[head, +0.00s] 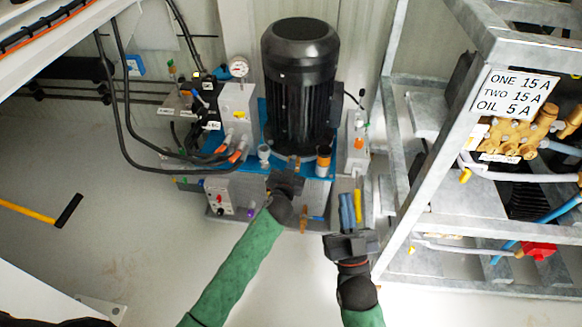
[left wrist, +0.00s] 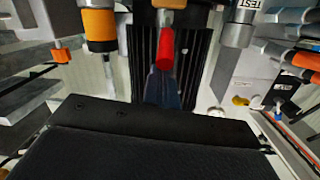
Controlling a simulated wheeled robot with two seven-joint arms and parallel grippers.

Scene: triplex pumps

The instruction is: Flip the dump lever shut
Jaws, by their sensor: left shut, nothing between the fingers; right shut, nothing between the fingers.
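A red-ended lever (left wrist: 165,48) on a brass-coloured fitting shows at the top middle of the left wrist view. No readable label marks it as the dump lever. My left gripper (head: 287,180) is at the front of the pump unit, below the black motor. In the left wrist view its shut, dark blue fingers (left wrist: 162,88) point at the red end, very close; I cannot tell whether they touch. In the head view my left gripper and hand hide much of that spot. My right gripper (head: 347,208) is shut and empty, lower and to the right.
The black motor (head: 300,75) stands on the blue-topped unit. An orange-banded cylinder (head: 323,160) is close right of my left gripper. A grey control box (head: 220,196) and hoses lie left. A metal frame (head: 425,160) with brass valves borders the right.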

